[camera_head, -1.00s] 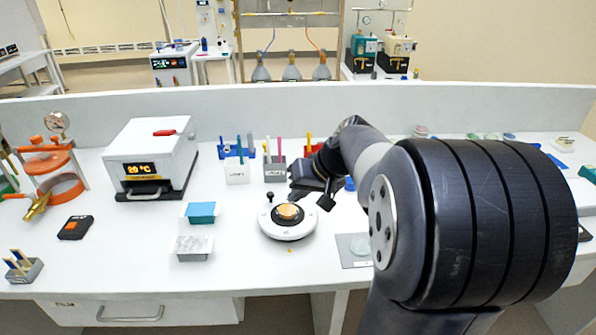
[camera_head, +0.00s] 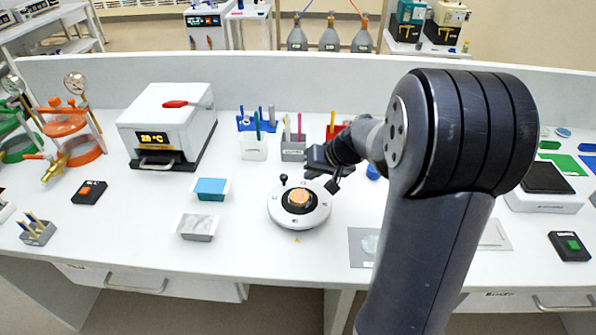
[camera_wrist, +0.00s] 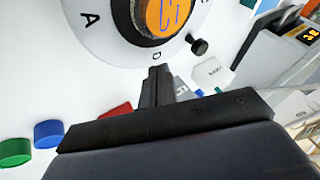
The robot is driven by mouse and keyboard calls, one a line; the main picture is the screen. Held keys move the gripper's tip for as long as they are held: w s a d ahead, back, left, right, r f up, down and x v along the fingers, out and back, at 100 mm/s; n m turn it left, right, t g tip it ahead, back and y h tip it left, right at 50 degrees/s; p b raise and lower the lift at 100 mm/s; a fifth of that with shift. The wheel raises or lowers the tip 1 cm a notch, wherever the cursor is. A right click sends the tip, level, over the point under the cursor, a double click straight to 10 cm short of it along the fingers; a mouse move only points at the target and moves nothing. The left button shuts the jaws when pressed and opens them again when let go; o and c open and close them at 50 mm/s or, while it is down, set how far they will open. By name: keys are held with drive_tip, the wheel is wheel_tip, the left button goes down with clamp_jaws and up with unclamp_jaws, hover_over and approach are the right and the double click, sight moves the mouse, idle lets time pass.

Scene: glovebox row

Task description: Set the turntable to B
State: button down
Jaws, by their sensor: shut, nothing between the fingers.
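The turntable (camera_head: 299,204) is a round white disc with a dark hub and an orange centre, standing on the bench. A small black knob (camera_head: 284,180) sticks up at its upper left rim. In the wrist view the turntable (camera_wrist: 97,42) shows the letters A and D on its rim, with part of a C at the edge; the knob (camera_wrist: 198,46) is near the D. I cannot make out a B. My gripper (camera_head: 330,172) is at the turntable's upper right. In the wrist view my gripper (camera_wrist: 158,72) is shut and empty, its fingertips close to the rim below the D.
A white oven (camera_head: 168,122) stands at the back left. Pen holders (camera_head: 293,148) stand behind the turntable. A blue-filled tray (camera_head: 211,189) and a grey tray (camera_head: 197,227) lie to its left. The bench in front of the turntable is clear.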

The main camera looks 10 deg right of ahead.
sight(293, 187)
drive_tip(key=shift+w+a+p, duration=0.25)
drive_tip(key=shift+a, duration=0.7)
drive_tip(key=shift+w+a+p, duration=0.2)
drive_tip(key=shift+a, duration=0.7)
drive_tip(key=shift+f, duration=0.1)
drive_tip(key=shift+w+a+f+n+b, duration=0.1)
drive_tip(key=shift+a+n+b, duration=0.3)
drive_tip(key=shift+b, duration=0.45)
drive_tip(key=shift+a+g+y, duration=0.2)
drive_tip(key=shift+g+y, duration=0.1)
